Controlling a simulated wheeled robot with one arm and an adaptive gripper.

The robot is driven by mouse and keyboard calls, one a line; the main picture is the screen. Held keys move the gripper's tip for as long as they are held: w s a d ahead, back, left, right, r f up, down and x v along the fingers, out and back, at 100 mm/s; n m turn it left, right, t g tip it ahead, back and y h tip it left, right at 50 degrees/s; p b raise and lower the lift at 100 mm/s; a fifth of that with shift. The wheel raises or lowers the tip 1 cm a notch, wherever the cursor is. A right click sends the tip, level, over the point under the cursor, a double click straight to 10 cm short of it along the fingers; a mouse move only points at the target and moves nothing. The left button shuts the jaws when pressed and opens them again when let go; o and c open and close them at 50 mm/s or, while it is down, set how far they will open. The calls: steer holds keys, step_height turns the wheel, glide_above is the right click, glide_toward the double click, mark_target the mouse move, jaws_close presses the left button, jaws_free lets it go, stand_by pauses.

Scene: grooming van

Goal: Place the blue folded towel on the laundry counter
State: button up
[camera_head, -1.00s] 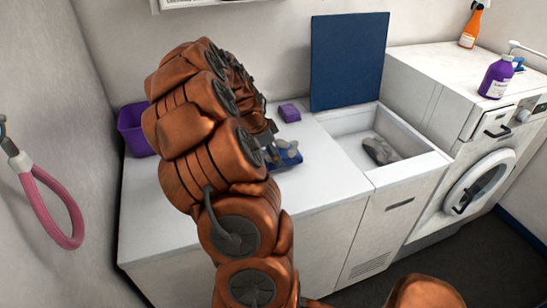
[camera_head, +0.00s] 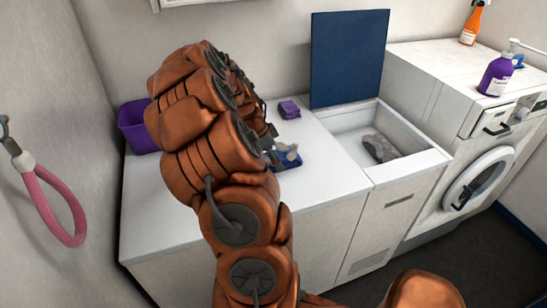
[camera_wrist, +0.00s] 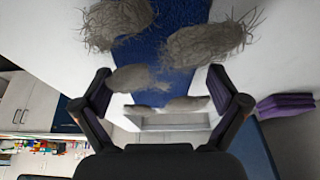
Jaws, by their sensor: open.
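A blue towel (camera_head: 288,163) lies on the white laundry counter (camera_head: 325,184), partly hidden behind my arm in the head view. Grey fuzzy clumps show on or over it. In the wrist view the blue towel (camera_wrist: 160,50) runs down from the top between my fingers, with grey clumps (camera_wrist: 210,42) across its sides and near end. My gripper (camera_wrist: 160,85) is open, one finger to each side of the blue strip. I cannot tell whether the fingers touch it. The gripper is mostly hidden by the arm in the head view.
A purple folded cloth (camera_head: 289,109) lies farther back on the counter, and a purple bin (camera_head: 136,127) stands at its left end. A white basin (camera_head: 415,155) holds a grey clump, with a blue panel (camera_head: 349,58) upright behind it. A washing machine (camera_head: 470,110) carries bottles.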

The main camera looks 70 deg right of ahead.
steer(key=shift+r, duration=0.1)
steer(key=shift+r, duration=0.15)
steer(key=shift+w+r, duration=0.15)
steer(key=shift+r, duration=0.1)
steer(key=b+v, duration=0.4)
steer(key=v, duration=0.7)
steer(key=w+a+r+n+t, duration=0.1)
steer(key=w+a+n, duration=0.15)
steer(key=a, duration=0.45)
steer(key=w+a+r+n, duration=0.1)
steer(key=w+a+n, duration=0.1)
steer(key=a+n, duration=0.35)
steer(key=s+a+f+n+t+y, duration=0.15)
steer(key=a+n, duration=0.45)
steer(key=a, duration=0.6)
steer(key=s+a+f+n+g+y, duration=0.15)
steer(key=a+n, duration=0.45)
steer(key=a, duration=0.7)
steer(key=s+a+f+n, duration=0.3)
steer(key=s+a+n, duration=0.4)
steer(key=a, duration=0.2)
steer(key=shift+s+n, duration=0.3)
steer(key=shift+s, duration=0.1)
steer(key=shift+f, duration=0.1)
